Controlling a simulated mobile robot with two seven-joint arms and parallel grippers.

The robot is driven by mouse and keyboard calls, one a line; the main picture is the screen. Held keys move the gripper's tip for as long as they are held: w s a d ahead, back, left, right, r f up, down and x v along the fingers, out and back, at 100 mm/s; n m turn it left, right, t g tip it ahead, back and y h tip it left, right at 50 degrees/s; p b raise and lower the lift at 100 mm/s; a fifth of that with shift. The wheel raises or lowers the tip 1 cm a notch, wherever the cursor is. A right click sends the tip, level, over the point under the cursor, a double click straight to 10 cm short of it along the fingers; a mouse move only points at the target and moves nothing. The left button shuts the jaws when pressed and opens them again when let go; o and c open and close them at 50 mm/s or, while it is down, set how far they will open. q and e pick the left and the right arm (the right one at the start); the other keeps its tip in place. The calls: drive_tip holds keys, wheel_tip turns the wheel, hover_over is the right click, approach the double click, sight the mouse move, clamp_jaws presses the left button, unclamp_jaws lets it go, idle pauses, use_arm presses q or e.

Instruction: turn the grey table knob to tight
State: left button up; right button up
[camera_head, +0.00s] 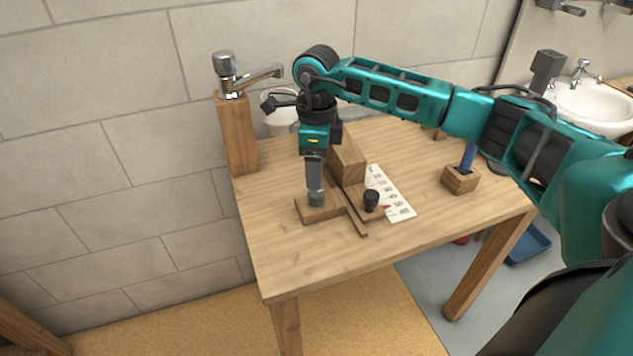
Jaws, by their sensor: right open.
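The grey table knob (316,200) sits on a small wooden block (309,214) near the middle of the table. My right gripper (315,186) points straight down onto it, with the fingers at or around the knob's top and partly hiding it. The gripper is open; whether a finger touches the knob I cannot tell. The knob's turn position is hidden. My left gripper is not in view.
A black knob (371,200) stands right of the grey one, beside a white marked card (391,194). A wooden block (347,158) stands behind. A chrome tap (226,70) on a wooden post (239,135) is at left. The table's (290,260) front is clear.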

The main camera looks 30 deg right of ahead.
wheel_tip(320, 180, up, 6)
drive_tip(key=shift+r, duration=0.15)
idle(0.6)
